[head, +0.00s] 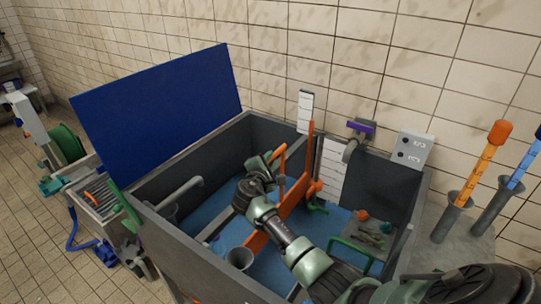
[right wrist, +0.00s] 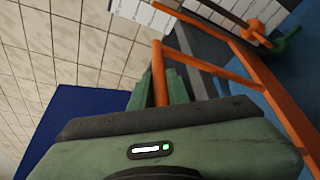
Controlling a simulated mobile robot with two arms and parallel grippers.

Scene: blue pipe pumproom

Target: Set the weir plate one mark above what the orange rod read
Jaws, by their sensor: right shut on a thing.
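The orange weir plate (head: 298,196) stands across the inside of the grey tank, with a thin upright and an upright handle. My right gripper (head: 276,160) is shut on the handle; the right wrist view shows the orange bar (right wrist: 158,72) between the green fingers (right wrist: 168,88). A white marked scale (head: 305,108) stands at the back wall beside the upright, and a second lined white board (head: 332,165) is below it. The marks are too small to read. The orange rod (head: 486,165) leans in a grey holder at the right. My left gripper is not in view.
A blue rod (head: 519,172) stands beside the orange one. The blue lid (head: 160,115) is raised at the tank's left. A grey cup (head: 240,259), a green handle (head: 350,250) and an orange knob with a green lever (head: 317,206) are inside the tank (head: 222,143).

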